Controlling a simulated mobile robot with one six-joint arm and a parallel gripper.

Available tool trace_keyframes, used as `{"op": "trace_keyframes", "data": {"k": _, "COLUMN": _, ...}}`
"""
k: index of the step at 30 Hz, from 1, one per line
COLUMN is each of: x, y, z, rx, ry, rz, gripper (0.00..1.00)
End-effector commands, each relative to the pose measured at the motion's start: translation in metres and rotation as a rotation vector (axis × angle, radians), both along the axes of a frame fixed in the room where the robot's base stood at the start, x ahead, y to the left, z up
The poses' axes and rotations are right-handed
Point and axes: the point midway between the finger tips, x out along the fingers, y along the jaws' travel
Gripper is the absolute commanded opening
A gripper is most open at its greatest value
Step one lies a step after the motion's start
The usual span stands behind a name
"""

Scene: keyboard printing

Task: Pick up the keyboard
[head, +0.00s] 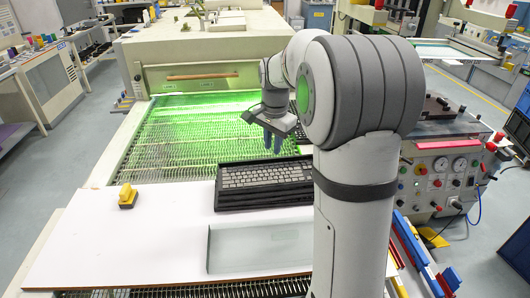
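A dark keyboard with grey keys (262,176) lies in a black tray-like holder (232,201) at the far edge of the white board, in the head view. Its right end is hidden behind my arm. My gripper (272,142) hangs with its blue fingertips pointing down, a little beyond and above the keyboard's far edge. It appears apart from the keyboard. A narrow gap seems to show between the fingers, and I see nothing held between them.
A white board (130,245) spans the near side, with a yellow block (127,197) at left and a grey translucent plate (255,248) in front. Beyond is a green-lit wire mesh conveyor (185,135) leading into a machine. A control panel (440,180) stands at right.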

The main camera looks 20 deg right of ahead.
Motion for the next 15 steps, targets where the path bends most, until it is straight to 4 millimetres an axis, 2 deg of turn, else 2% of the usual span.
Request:
{"op": "trace_keyframes", "data": {"k": 1, "x": 0.023, "y": -0.009, "z": -0.006, "rx": 0.009, "ry": 0.016, "rz": -0.082, "gripper": 0.20}}
{"op": "trace_keyframes", "data": {"k": 6, "x": 0.083, "y": -0.038, "z": -0.034, "rx": 0.030, "ry": 0.049, "rz": -0.363, "gripper": 0.20}}
{"op": "trace_keyframes", "data": {"k": 10, "x": 0.114, "y": -0.057, "z": -0.057, "rx": 0.039, "ry": 0.070, "rz": -0.537, "gripper": 0.20}}
{"op": "trace_keyframes", "data": {"k": 15, "x": 0.135, "y": -0.072, "z": -0.078, "rx": 0.045, "ry": 0.083, "rz": -0.674, "gripper": 0.20}}
